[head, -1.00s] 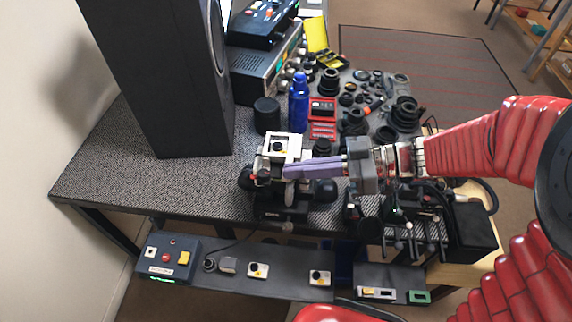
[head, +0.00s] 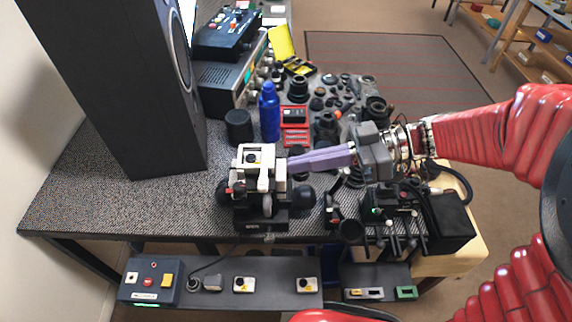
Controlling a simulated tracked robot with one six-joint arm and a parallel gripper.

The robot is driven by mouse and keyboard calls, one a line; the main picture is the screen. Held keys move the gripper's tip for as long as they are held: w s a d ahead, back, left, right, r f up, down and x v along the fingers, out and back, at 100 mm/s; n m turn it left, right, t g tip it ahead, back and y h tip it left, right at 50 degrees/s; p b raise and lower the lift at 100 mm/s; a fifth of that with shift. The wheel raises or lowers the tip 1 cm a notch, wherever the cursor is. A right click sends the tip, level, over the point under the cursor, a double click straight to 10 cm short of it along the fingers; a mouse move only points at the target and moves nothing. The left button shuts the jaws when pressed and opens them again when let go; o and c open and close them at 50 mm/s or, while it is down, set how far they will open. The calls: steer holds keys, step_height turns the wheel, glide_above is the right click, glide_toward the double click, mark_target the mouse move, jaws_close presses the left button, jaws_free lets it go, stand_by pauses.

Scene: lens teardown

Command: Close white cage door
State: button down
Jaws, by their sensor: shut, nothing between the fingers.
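A white cage (head: 241,160) sits on top of a dark device with round black knobs at its sides, near the front edge of the table. A white bar-like part (head: 265,178), which looks like the cage door, runs down its front right side. I cannot tell whether it is fully closed. My gripper (head: 291,166) comes in from the right with its purple fingers shut and empty. Its fingertips are at the right side of the white cage; I cannot tell whether they touch it.
A blue bottle (head: 270,112) and a black cylinder (head: 239,126) stand behind the device. A tall black speaker (head: 120,90) is at the left. Lens parts crowd the table at the right. A control box (head: 150,281) and buttons sit on a lower shelf. The left tabletop (head: 100,190) is clear.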

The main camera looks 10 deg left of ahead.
steer(key=shift+v, duration=2.05)
steer(key=shift+m, duration=0.3)
steer(key=s+d+f+m+t+h, duration=0.2)
steer(key=s+d+f+m+h, duration=0.2)
steer(key=d+f+m+h, duration=0.65)
steer(key=d+r+m+t+h, duration=0.1)
steer(key=d+m+t+h, duration=0.1)
steer(key=d+m+t, duration=0.45)
step_height(320, 180, up, 7)
steer(key=s+m+t+h, duration=0.1)
steer(key=s+h, duration=0.1)
steer(key=shift+d, duration=0.3)
